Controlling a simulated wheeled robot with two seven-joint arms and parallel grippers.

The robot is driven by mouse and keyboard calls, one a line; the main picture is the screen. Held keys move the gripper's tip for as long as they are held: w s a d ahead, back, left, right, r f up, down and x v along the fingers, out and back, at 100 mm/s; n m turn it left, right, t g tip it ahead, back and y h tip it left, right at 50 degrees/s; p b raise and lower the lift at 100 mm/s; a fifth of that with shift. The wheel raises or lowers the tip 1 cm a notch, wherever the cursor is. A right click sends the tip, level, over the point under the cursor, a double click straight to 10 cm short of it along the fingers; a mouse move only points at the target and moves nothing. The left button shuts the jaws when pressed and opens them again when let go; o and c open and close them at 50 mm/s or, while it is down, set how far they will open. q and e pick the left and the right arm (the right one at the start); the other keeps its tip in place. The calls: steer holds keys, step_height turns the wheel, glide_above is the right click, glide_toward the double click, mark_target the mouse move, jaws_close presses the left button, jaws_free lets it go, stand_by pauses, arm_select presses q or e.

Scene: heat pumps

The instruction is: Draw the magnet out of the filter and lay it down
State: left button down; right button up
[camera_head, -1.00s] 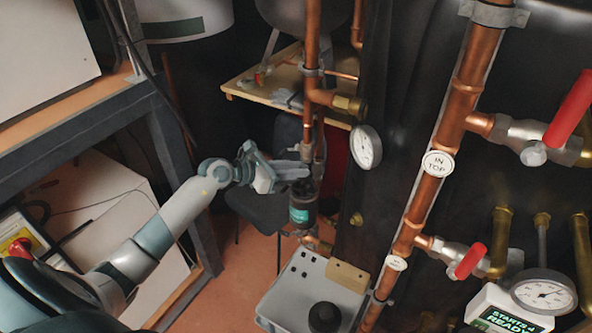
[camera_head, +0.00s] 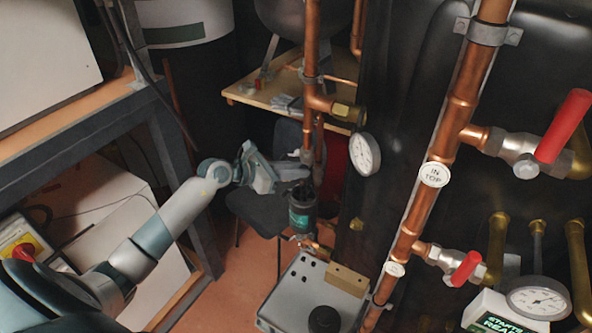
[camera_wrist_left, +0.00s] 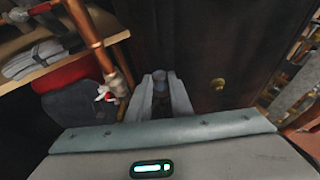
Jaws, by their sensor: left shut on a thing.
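The filter (camera_head: 302,213) is a dark upright cylinder with a teal label, low on the copper pipework in the head view. My left gripper (camera_head: 302,168) is just above the filter's top, its fingers pointing right. In the left wrist view the gripper (camera_wrist_left: 160,85) is shut on a small grey-blue upright piece, which I take to be the magnet (camera_wrist_left: 160,78). The fingers hide most of the magnet, and I cannot tell whether its lower end is still inside the filter. My right gripper is not in view.
A grey box (camera_head: 300,291) with a black round knob and a tan block on top stands below the filter. A wooden shelf (camera_head: 250,92) is behind. A dark stool seat (camera_head: 255,212) is behind.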

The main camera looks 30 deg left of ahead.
arm_select(q)
steer(key=shift+r+p, duration=2)
steer(key=shift+r, duration=0.75)
steer(key=shift+f, duration=0.1)
